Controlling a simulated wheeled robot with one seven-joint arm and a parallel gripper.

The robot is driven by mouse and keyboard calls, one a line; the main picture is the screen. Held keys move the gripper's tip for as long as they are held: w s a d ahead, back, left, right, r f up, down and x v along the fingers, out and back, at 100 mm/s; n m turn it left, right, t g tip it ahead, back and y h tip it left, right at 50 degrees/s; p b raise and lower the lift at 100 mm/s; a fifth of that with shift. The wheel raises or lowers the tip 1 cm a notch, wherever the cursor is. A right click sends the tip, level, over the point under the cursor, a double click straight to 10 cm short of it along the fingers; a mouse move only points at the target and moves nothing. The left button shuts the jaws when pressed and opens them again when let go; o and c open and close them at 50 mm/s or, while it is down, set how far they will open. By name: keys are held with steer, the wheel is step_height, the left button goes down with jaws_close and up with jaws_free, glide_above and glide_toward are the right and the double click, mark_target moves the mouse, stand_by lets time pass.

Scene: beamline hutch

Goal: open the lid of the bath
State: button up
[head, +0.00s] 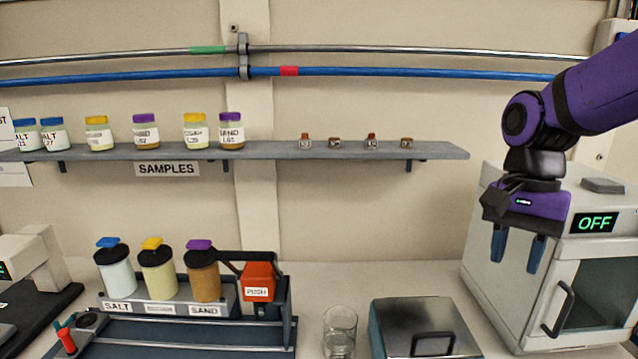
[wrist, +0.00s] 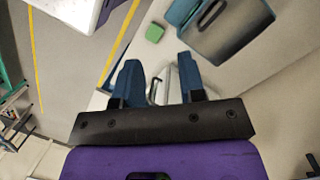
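The bath (head: 376,335) is a teal box on the counter at the lower middle right of the head view, cut off by the bottom edge. Its grey metal lid (head: 420,313) lies flat and closed, with a black loop handle (head: 433,344) near the front. In the wrist view the lid (wrist: 235,35) shows at the top right, with its handle (wrist: 212,13) near the top edge. My gripper (head: 518,250) is open and empty, fingers pointing down, above and right of the bath in the head view and apart from it. The fingers also show apart in the wrist view (wrist: 160,80).
A white oven (head: 500,255) with an OFF display and a door handle (head: 560,308) stands right of the bath. A clear glass (head: 340,335) stands close to its left. A rack with several jars (head: 158,275) is further left. A shelf (head: 300,151) runs along the wall above.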

steer(key=s+d+r+n+t, duration=0.3)
steer(key=s+r+n+t, duration=0.2)
steer(key=s+n+t, duration=0.2)
steer(key=shift+s+n+h, duration=0.3)
steer(key=shift+s+n, duration=0.65)
steer(key=shift+n, duration=0.15)
